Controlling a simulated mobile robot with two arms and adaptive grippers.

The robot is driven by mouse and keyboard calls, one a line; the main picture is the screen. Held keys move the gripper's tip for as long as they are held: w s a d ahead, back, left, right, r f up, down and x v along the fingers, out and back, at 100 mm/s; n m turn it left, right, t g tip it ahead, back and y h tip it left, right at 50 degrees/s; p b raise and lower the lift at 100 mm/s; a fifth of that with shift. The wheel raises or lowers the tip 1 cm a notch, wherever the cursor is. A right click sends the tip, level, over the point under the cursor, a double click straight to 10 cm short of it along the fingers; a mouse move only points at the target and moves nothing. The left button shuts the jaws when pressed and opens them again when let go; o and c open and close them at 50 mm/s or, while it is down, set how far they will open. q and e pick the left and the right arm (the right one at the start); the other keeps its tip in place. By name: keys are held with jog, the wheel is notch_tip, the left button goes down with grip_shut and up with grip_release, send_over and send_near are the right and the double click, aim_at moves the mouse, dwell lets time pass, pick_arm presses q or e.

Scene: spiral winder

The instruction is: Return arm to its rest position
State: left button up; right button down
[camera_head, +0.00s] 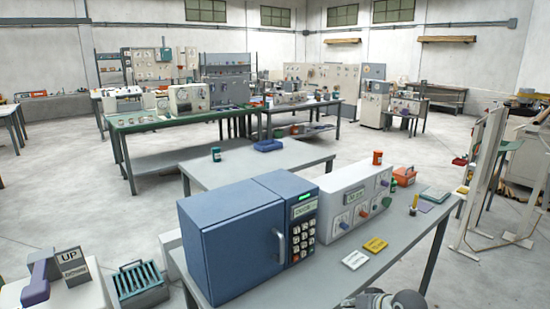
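A grey, rounded mechanical part (388,301) shows at the bottom edge, in front of the near bench. It looks like part of my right arm or gripper. It is cut off by the frame, and no fingertips can be made out. My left gripper is not in view. Neither gripper is seen touching anything.
The near grey bench (425,225) holds a blue keypad cabinet (235,240), a white control box with knobs (352,200) and yellow cards (375,245). A slatted dark box (138,285) stands left. A white frame (485,175) stands right. Open floor (60,200) lies left.

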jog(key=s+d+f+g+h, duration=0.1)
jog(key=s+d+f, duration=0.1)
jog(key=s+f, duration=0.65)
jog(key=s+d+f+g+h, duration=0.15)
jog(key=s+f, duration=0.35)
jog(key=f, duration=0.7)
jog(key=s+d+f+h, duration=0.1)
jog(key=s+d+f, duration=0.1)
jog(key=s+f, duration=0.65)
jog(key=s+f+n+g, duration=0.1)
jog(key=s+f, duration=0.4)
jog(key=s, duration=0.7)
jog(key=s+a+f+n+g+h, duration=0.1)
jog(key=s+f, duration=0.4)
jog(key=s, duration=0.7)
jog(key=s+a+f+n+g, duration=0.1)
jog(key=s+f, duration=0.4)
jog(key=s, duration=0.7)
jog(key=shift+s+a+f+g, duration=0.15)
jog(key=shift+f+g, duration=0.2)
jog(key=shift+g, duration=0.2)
